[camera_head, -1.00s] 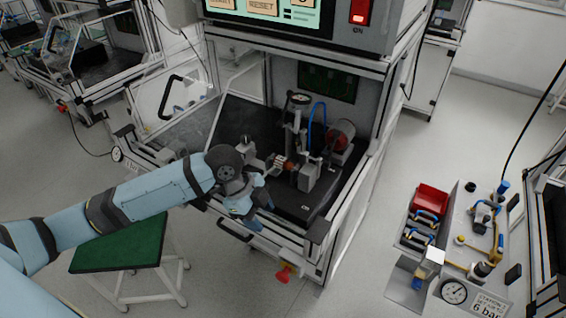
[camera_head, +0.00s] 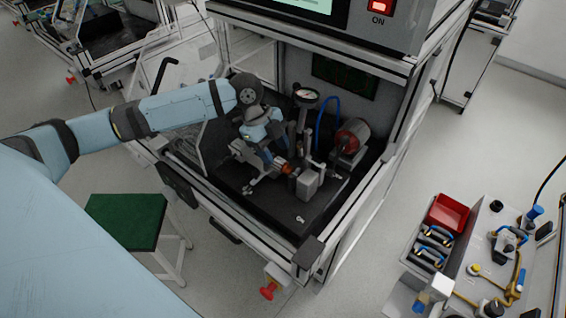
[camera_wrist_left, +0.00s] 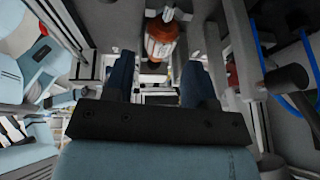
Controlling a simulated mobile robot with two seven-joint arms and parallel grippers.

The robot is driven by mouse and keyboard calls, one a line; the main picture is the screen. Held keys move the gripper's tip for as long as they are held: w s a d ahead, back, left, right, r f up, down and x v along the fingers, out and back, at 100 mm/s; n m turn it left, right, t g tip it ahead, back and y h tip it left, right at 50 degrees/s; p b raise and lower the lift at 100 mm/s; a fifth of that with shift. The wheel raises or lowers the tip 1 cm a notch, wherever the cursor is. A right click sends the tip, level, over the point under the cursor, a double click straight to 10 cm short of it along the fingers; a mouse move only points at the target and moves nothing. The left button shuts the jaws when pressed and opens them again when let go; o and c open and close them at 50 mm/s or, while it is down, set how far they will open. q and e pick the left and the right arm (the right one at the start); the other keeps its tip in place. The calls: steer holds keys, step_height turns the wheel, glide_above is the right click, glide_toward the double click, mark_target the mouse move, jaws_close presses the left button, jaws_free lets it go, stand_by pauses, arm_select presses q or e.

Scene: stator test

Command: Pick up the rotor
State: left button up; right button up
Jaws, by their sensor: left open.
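The rotor (camera_head: 288,169), a small copper-orange cylinder, sits in the test fixture inside the open machine, partly hidden beside a grey block. In the left wrist view the rotor (camera_wrist_left: 161,40) shows larger, with a pale shaft end, just beyond the fingertips and roughly centred between them. My left gripper (camera_head: 273,147) is open and empty, reaching into the machine just above and left of the rotor. Its two dark blue fingers (camera_wrist_left: 158,75) stand apart in the wrist view. I cannot tell the exact gap to the rotor. My right gripper is not in view.
A dial gauge (camera_head: 306,95) on a post and a blue hose (camera_head: 321,122) stand close behind the rotor. A red-faced motor (camera_head: 350,137) is to the right. The machine's frame and the black bed (camera_head: 285,218) surround the fixture. A green stool (camera_head: 125,222) stands outside.

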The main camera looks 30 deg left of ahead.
mark_target(280, 161)
arm_select(q)
steer(key=x, duration=0.5)
steer(key=shift+a, duration=0.1)
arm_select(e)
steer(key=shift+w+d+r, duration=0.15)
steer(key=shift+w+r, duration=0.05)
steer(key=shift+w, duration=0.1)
arm_select(q)
steer(key=shift+c, duration=0.5)
steer(key=c, duration=0.7)
steer(key=shift+c, duration=0.2)
steer(key=shift+r, duration=0.2)
step_height(280, 161, up, 3)
steer(key=shift+r, duration=0.25)
steer(key=s+a+b, duration=0.1)
steer(key=s, duration=1.7)
steer(key=shift+a, duration=0.2)
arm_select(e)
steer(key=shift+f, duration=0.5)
